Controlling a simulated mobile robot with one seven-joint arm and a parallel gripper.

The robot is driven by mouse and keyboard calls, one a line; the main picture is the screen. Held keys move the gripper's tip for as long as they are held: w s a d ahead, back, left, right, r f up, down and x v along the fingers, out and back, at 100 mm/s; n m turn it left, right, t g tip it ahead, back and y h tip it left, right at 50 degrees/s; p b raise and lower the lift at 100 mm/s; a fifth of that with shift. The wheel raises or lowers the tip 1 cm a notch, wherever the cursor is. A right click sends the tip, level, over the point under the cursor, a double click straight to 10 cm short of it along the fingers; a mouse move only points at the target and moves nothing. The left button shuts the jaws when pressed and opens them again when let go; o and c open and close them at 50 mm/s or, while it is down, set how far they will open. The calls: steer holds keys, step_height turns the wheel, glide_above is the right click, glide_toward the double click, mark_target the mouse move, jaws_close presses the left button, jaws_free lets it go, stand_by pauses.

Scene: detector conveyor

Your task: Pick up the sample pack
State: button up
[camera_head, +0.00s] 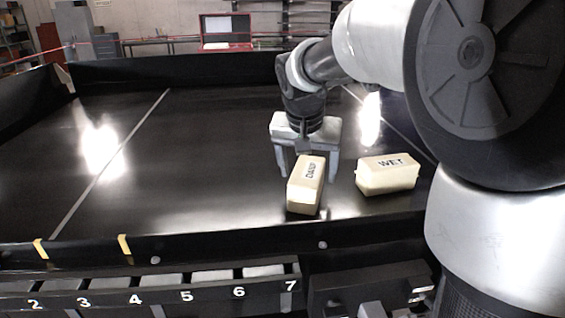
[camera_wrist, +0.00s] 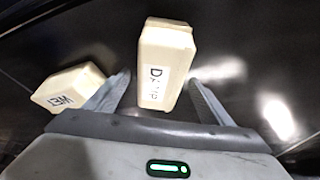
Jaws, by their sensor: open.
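Two cream sample packs lie on the black conveyor. One, labelled "DAMP" (camera_head: 305,190), lies near the front edge below my gripper. The other, labelled "WET" (camera_head: 387,175), lies to its right. My gripper (camera_head: 306,176) is open above the "DAMP" pack, pointing down. In the wrist view the "DAMP" pack (camera_wrist: 165,62) shows between and beyond the two fingers (camera_wrist: 157,82). I cannot tell how far the fingertips are above the belt. In that view the "WET" pack (camera_wrist: 68,88) lies left of the left finger, outside the jaws.
The black conveyor (camera_head: 200,170) has raised side walls and is clear to the left. A front rail (camera_head: 200,247) runs close to the packs. Numbered slots (camera_head: 188,281) lie below it. A red-framed screen (camera_head: 226,31) stands in the background.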

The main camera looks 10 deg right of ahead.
steer(key=shift+w+f, duration=0.15)
steer(key=shift+f, duration=0.3)
steer(key=shift+f+b, duration=0.25)
steer(key=shift+b, duration=0.05)
stand_by(0.3)
steer(key=shift+r, duration=0.1)
steer(key=c, duration=1.6)
